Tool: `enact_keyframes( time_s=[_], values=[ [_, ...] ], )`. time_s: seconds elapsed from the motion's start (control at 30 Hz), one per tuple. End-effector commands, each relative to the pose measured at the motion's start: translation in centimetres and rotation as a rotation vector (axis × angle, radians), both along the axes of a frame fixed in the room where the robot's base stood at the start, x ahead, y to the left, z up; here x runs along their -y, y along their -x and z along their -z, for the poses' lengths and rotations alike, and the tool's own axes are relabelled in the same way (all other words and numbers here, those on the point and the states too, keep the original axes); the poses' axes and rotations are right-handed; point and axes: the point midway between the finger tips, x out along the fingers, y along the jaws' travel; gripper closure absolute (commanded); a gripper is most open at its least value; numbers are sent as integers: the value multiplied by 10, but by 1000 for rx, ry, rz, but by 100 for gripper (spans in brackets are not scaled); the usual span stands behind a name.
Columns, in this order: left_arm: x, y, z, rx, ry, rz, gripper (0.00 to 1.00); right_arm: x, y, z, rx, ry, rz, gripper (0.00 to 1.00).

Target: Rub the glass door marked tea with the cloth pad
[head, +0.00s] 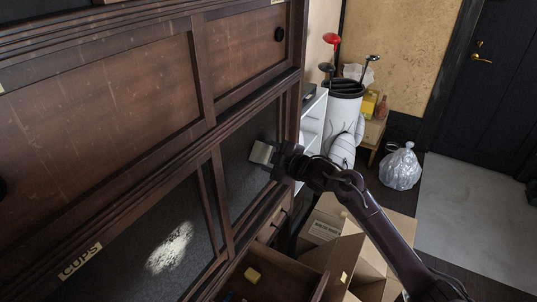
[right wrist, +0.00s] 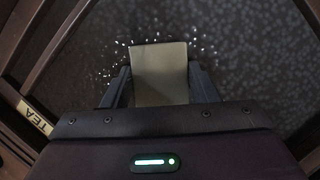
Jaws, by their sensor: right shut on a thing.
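The cloth pad (head: 261,153) is a pale, flat block held in my right gripper (head: 273,157). It also shows in the right wrist view (right wrist: 160,72), between the two fingers. The pad is in front of the dark glass door (head: 240,192) on the right of the cabinet. The right wrist view shows the label TEA (right wrist: 34,117) on the wooden frame beside this glass (right wrist: 245,55). White specks show on the glass around the pad's far edge. I cannot tell whether the pad touches the glass. My left gripper is not in view.
The glass door marked CUPS (head: 125,255), at left, carries a whitish patch (head: 170,248). Below, an open drawer (head: 285,268) holds a yellow block (head: 252,275). Open cardboard boxes (head: 326,226) stand under my right arm. A golf bag (head: 345,100) and plastic bag (head: 401,168) stand behind.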

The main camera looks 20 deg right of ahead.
Motion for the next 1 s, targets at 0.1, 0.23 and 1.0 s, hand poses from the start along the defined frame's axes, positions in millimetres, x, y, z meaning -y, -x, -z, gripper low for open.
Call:
enact_keyframes(
  time_s=[0.1, 0.23, 1.0],
  values=[
    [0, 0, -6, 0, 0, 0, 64, -10, 7, -1, -1, -1, -2, 65],
    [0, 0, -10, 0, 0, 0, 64, -20, 14, -1, -1, -1, -2, 65],
    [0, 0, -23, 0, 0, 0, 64, -58, 42, -1, 0, -2, -4, 65]
  ],
)
